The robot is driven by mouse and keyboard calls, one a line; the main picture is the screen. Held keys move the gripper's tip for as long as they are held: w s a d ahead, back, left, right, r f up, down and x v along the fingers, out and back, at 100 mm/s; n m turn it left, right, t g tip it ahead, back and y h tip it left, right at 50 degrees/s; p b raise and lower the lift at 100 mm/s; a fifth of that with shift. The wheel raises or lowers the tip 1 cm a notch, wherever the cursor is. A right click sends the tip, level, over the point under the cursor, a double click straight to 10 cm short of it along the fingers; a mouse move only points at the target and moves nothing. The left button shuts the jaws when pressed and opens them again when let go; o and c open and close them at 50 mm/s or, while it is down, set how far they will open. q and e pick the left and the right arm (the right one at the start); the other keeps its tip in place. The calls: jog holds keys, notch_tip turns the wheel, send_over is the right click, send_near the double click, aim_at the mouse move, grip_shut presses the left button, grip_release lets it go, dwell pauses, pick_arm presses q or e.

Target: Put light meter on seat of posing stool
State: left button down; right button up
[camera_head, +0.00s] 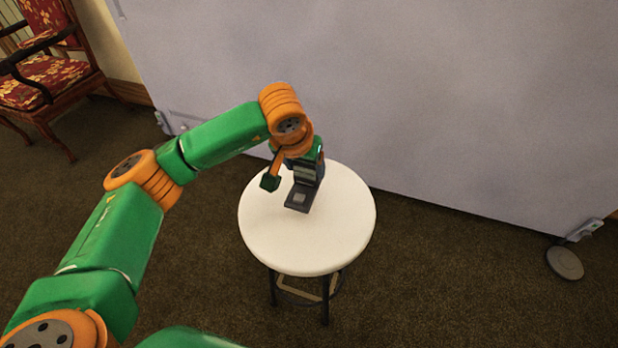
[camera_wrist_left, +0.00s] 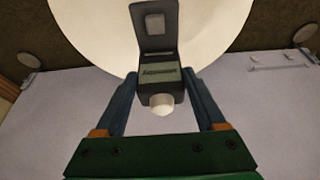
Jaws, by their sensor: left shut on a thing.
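The posing stool (camera_head: 345,225) stands in the middle of the head view, with a round white seat on dark legs. The seat also shows at the top of the left wrist view (camera_wrist_left: 215,25). The dark light meter (camera_head: 298,197) has a flat panel and a white dome; it shows more clearly in the left wrist view (camera_wrist_left: 158,72). My left gripper (camera_wrist_left: 160,95) is shut on the light meter, with a finger on each side of it. In the head view the meter appears over the seat; I cannot tell whether it touches the seat. My right gripper is not in view.
A large pale panel (camera_head: 420,90) stands behind the stool, with a round foot (camera_head: 565,262) at the right. A wooden armchair with red patterned upholstery (camera_head: 45,80) stands at the upper left. The dark carpet (camera_head: 460,290) right of the stool is clear.

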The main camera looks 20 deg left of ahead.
aim_at(308, 176)
pick_arm(q)
jog(key=f, duration=0.4)
jog(key=shift+w+d, duration=0.25)
jog(key=shift+d, duration=0.1)
jog(key=shift+f, duration=0.25)
grip_release()
jog(key=shift+r, duration=0.35)
jog(key=p+v, duration=0.1)
jog(key=v, duration=1)
jog(key=shift+s+r, duration=0.25)
